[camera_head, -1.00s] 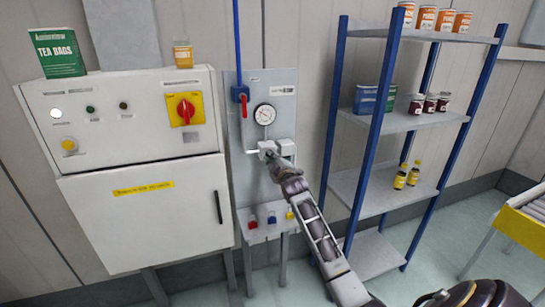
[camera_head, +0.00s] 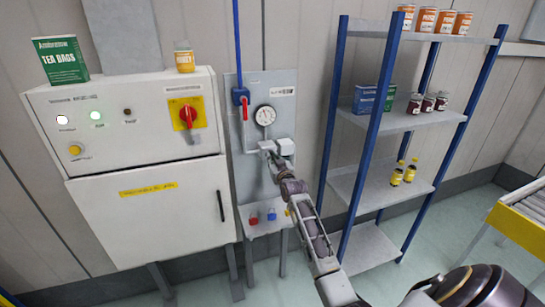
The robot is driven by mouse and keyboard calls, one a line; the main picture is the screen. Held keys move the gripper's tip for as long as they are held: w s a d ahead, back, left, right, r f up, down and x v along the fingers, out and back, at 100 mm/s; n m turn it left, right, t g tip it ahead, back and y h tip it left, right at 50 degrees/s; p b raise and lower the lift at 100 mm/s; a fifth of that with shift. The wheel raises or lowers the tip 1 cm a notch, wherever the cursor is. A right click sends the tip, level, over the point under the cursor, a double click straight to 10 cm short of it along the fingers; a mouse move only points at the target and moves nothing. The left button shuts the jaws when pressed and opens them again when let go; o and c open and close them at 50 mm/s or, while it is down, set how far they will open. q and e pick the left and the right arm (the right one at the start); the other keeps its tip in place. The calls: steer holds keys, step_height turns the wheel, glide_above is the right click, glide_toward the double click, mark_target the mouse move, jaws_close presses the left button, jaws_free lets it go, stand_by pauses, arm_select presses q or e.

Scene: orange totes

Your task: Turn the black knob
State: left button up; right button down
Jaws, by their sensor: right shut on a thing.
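My right gripper (camera_head: 277,151) is at the grey wall panel (camera_head: 285,96), just below the round gauge (camera_head: 265,116). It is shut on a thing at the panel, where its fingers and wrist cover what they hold. No black knob shows clearly; the held part fits its place, but its colour and angle are hidden. My right arm reaches up to the panel from the lower right. My left gripper is out of view.
A white control cabinet (camera_head: 150,220) stands left of the panel, with a red rotary switch (camera_head: 188,114) and a lit green lamp (camera_head: 96,116). A red-handled valve (camera_head: 244,106) is beside the gauge. A blue-post shelf (camera_head: 371,125) stands close on the right.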

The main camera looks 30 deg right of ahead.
steer(key=shift+f+m+p, duration=0.15)
steer(key=shift+m+p, duration=0.55)
steer(key=shift+m, duration=1.6)
steer(key=c, duration=1.5)
jaws_free()
steer(key=v, duration=1.2)
